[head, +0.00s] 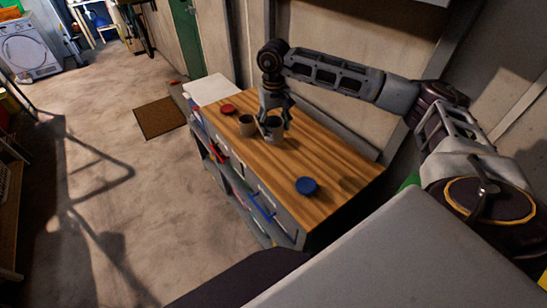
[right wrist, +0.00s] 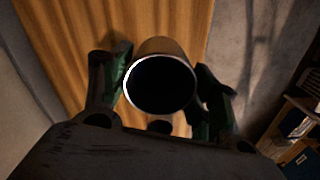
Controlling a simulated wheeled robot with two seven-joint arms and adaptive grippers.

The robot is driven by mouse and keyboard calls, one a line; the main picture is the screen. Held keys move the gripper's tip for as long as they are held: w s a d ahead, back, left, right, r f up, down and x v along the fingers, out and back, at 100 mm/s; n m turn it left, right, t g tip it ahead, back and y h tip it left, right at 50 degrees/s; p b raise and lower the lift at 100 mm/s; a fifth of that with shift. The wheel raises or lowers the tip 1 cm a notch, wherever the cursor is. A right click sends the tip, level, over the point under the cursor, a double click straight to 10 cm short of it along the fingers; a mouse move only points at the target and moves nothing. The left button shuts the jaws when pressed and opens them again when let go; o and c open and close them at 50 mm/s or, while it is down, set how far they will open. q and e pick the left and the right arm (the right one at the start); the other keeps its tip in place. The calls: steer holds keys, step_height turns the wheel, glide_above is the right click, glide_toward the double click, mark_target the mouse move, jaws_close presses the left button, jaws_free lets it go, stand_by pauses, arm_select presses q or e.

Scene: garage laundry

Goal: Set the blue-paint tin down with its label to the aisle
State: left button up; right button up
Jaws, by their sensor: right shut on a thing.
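My right gripper (head: 272,120) comes down over the wooden bench top and is shut on a grey open-topped tin (head: 274,133). In the right wrist view the tin's round rim (right wrist: 160,84) shows between the two fingers, and its inside is dark. I cannot tell its paint colour, see its label, or tell whether its base touches the wood. A second grey tin (head: 246,126) stands upright close to its left. A blue lid (head: 306,186) lies flat on the near part of the bench, and a red lid (head: 228,108) on the far part. My left gripper is not in view.
The wooden bench top (head: 335,165) has bare room around the blue lid. A wall runs along its right side. Shelves with tools (head: 245,195) face the open floor (head: 120,190) on the left. A white surface (head: 208,88) adjoins the bench's far end.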

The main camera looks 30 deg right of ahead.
mark_target(273, 135)
steer(key=shift+n, duration=1.1)
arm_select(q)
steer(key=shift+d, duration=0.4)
arm_select(e)
steer(key=shift+n, duration=0.5)
steer(key=shift+f+b, duration=0.9)
steer(key=shift+f, duration=0.85)
steer(key=shift+f+b, duration=0.3)
steer(key=shift+f, duration=0.45)
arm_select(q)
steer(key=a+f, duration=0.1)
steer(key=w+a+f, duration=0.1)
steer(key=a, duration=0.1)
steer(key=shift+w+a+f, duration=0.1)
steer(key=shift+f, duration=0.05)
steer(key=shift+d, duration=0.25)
arm_select(e)
steer(key=shift+f, duration=0.1)
